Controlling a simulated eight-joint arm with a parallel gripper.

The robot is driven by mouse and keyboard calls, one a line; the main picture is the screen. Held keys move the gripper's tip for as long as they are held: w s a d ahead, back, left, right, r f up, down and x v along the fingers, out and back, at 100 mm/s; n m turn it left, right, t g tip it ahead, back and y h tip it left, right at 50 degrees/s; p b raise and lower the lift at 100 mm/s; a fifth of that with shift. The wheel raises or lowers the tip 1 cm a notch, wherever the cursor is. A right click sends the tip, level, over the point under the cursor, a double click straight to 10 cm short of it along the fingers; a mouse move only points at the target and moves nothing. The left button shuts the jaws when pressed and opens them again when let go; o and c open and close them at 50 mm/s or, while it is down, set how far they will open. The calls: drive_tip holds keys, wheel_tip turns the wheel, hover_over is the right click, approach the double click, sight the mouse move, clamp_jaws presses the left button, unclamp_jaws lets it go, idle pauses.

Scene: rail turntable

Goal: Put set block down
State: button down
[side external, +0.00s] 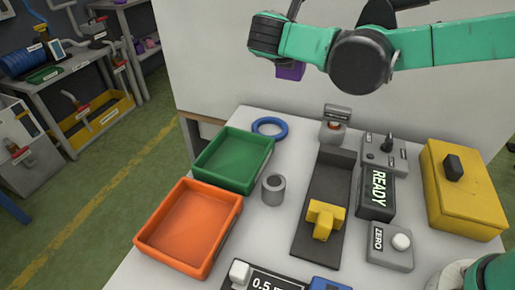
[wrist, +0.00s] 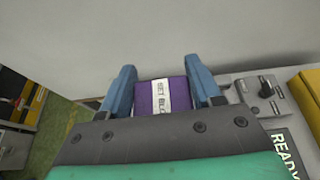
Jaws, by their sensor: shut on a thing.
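The set block is purple with a white label. It (wrist: 162,97) sits between the two blue fingers of my gripper (wrist: 164,92) in the wrist view, and the fingers are shut on it. In the side external view the set block (side external: 290,70) shows below the dark end of my arm, held in the air above the far part of the table (side external: 255,215). My fingers are mostly hidden there behind the arm.
Below stand a green tray (side external: 270,142), a blue ring (side external: 269,119), an orange tray (side external: 237,211), a grey cylinder (side external: 273,190) and a dark rail with a yellow piece (side external: 323,219). A READY display (side external: 377,190), a ZERO button box (side external: 389,256) and a yellow box (side external: 487,220) are at right.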

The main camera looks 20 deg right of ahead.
drive_tip(key=shift+f, duration=0.1)
wheel_tip(320, 180, down, 19)
drive_tip(key=shift+f, duration=0.2)
idle(0.3)
drive_tip(key=shift+f, duration=0.2)
drive_tip(key=shift+c, duration=0.8)
unclamp_jaws()
